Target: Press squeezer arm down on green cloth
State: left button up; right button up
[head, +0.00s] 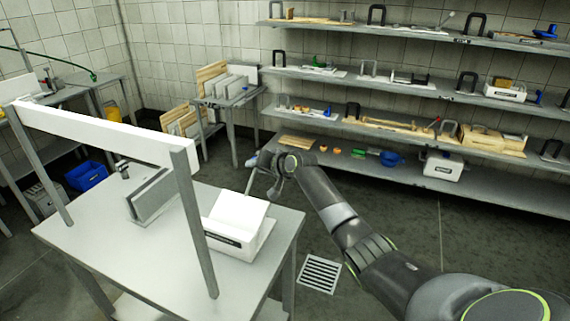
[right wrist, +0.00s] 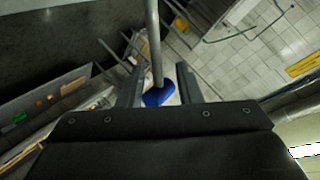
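A white box-shaped device (head: 238,228) with a dark label and a tilted white panel stands on the grey table. A thin grey rod, seemingly the squeezer arm (head: 250,182), rises behind it to a bluish tip. My right gripper (head: 264,164) is at the upper end of this rod. In the right wrist view the rod (right wrist: 154,45) runs between the two fingers of my right gripper (right wrist: 159,86), with a blue end (right wrist: 158,96). Gaps show on both sides of the rod, so the fingers look open around it. I cannot make out a green cloth. My left gripper is not in view.
The grey table (head: 100,225) carries a white-topped frame (head: 95,130) and upright grey plates (head: 152,196). Shelves (head: 400,165) with many items line the back wall. A blue bin (head: 86,176) sits on the floor at left. The floor right of the table is mostly clear.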

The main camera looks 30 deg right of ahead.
jog(key=v, duration=1.4)
jog(key=shift+s, duration=0.2)
